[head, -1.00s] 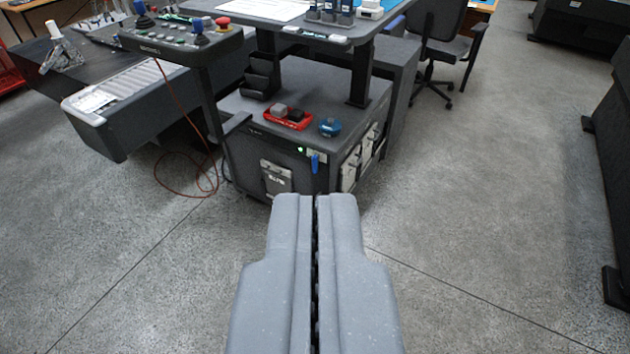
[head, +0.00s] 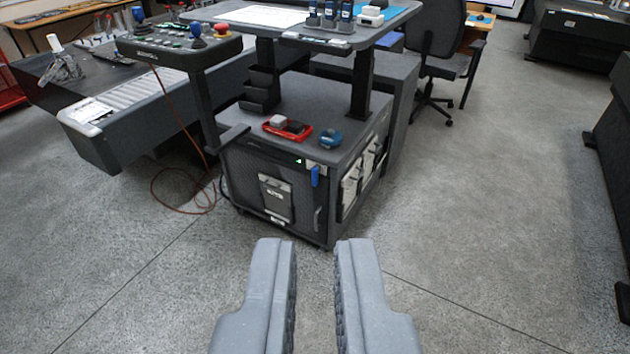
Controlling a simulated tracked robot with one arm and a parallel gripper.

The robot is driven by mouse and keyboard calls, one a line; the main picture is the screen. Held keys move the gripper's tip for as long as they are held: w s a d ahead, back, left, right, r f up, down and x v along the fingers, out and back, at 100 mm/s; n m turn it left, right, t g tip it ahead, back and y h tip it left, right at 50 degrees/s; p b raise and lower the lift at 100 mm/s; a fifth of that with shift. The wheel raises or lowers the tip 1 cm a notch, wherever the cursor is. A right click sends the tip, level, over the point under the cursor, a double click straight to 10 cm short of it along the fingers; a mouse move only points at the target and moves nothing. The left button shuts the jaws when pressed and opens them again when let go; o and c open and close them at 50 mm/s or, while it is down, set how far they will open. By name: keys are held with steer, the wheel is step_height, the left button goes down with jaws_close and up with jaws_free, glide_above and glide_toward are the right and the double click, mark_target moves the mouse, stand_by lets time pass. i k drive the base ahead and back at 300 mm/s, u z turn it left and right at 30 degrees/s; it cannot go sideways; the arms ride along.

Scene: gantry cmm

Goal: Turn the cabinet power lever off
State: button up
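The cabinet (head: 240,189) is a dark grey box under the workstation desk, ahead of me in the head view. Its power lever (head: 315,176) is a small blue handle hanging downward at the upper right of the front face. A small green light (head: 298,161) glows just left of the lever. My gripper (head: 315,242) is open and empty. It is in front of and below the cabinet in the picture, apart from the lever. Nothing hides the lever.
A red tray (head: 277,135) and a blue round object (head: 330,139) lie on the cabinet top. A control panel (head: 165,53) overhangs at the left, with a red cable (head: 178,100) hanging to the floor. A chair (head: 437,45) stands behind. Floor (head: 480,215) at the right is clear.

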mark_target(315, 171)
steer(key=z, duration=0.4)
steer(key=i, duration=1.5)
steer(key=u, duration=0.6)
